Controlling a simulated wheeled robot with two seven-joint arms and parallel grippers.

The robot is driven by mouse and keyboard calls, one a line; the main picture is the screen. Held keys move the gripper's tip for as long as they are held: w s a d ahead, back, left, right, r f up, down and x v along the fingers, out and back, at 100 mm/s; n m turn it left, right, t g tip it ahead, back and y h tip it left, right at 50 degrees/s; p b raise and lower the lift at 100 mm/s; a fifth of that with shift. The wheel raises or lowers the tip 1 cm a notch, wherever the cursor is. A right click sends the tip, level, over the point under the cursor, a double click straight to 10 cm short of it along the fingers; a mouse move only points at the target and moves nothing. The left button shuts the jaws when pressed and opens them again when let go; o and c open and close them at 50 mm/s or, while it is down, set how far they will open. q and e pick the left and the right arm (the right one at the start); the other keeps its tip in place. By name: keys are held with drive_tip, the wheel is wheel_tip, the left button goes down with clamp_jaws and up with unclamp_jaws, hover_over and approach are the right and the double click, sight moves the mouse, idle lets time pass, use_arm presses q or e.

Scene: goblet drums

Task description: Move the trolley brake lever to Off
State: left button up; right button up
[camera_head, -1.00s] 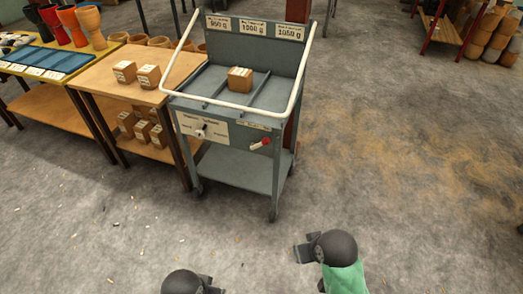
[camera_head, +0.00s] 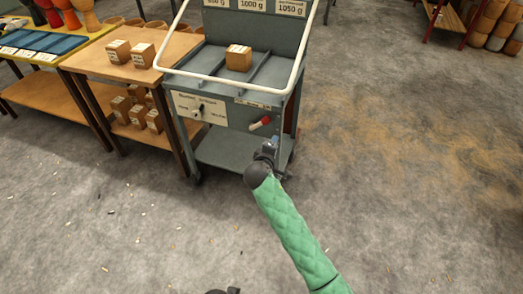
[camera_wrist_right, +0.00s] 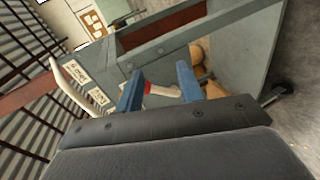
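The brake lever (camera_head: 261,122), with a red part and a white part, sits on the front panel of the grey trolley (camera_head: 234,105), right of the white label plate. It also shows in the right wrist view (camera_wrist_right: 162,90), lying in the gap between my fingers as seen from there. My right gripper (camera_head: 269,144) is just below and in front of the lever in the head view. Its two blue fingers (camera_wrist_right: 159,86) are apart with nothing gripped; I cannot tell whether they touch the lever. Only a dark bit of my left arm shows at the bottom edge; its fingers cannot be made out.
The trolley has a white push rail (camera_head: 222,79) and a wooden block (camera_head: 239,58) on top. A dark knob (camera_head: 198,111) sits on its label plate. A wooden table (camera_head: 126,62) with blocks stands at left. The floor to the right is clear.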

sight(260, 123)
use_arm(q)
drive_tip(key=w+t, duration=0.1)
drive_tip(key=w+d+t, duration=0.1)
drive_tip(key=w+t, duration=0.1)
drive_tip(key=shift+w+d+r+h, duration=0.2)
drive_tip(key=shift+w+r+h, duration=0.15)
drive_tip(key=shift+r+h, duration=0.05)
use_arm(e)
drive_tip(key=w+a+n+t+y, duration=0.2)
drive_tip(key=w+a+n+t, duration=0.2)
drive_tip(key=w+n, duration=0.6)
drive_tip(key=n, duration=0.3)
drive_tip(key=shift+r+y, duration=0.4)
clamp_jaws()
